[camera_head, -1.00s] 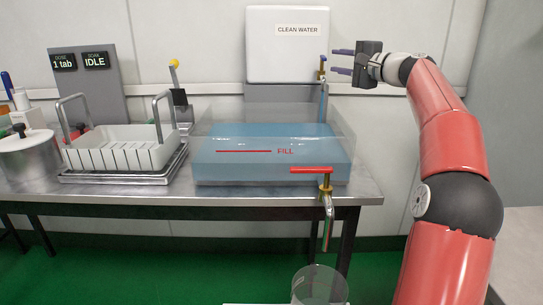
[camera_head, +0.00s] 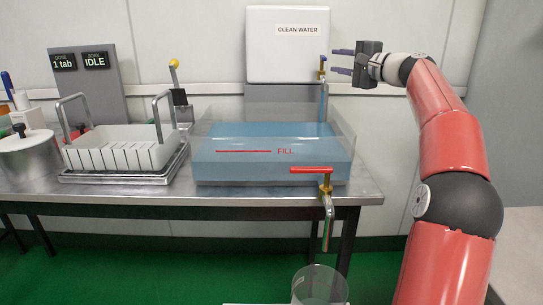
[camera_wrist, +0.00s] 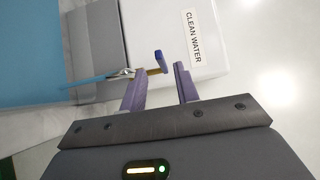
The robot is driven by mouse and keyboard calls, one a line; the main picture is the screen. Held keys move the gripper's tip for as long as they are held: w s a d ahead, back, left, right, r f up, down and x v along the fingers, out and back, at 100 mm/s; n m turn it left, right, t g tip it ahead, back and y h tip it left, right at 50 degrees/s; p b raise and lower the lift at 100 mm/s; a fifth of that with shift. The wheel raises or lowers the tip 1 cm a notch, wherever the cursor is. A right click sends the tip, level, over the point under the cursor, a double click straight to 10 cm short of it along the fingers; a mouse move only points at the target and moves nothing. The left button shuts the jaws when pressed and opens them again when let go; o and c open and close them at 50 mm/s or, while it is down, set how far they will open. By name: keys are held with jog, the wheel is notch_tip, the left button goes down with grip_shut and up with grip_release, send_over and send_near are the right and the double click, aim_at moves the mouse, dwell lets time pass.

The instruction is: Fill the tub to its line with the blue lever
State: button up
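The clear tub (camera_head: 345,128) stands on the bench and holds blue water (camera_head: 270,172). Its red FILL line (camera_head: 243,151) shows against the blue; I cannot judge exactly how the water surface meets it. The small blue lever (camera_head: 323,58) sits on a brass tap at the right of the CLEAN WATER tank (camera_head: 287,50). In the wrist view the lever (camera_wrist: 158,56) stands just beyond my fingertips, roughly between them. My gripper (camera_head: 332,61) is open, its two purple fingers apart and pointing left at the tap, holding nothing.
A red-handled drain tap (camera_head: 312,170) is on the tub's front, above a clear container (camera_head: 318,288) lower down.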

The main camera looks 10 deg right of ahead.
aim_at(324, 57)
jog(key=a+m+h, duration=0.1)
jog(key=h, duration=0.1)
jog(key=s+m+t+h, duration=0.1)
jog(key=h, duration=0.1)
jog(key=s+a+m+t+h, duration=0.1)
jog(key=m+h, duration=0.1)
jog(key=shift+s+a+r+p, duration=0.1)
jog(key=shift+a+p, duration=0.2)
jog(key=shift+p, duration=0.1)
jog(key=shift+h, duration=0.3)
jog(key=w+p, duration=0.3)
jog(key=w, duration=0.4)
jog(key=shift+w+a, duration=0.1)
jog(key=shift+w, duration=0.15)
grip_shut()
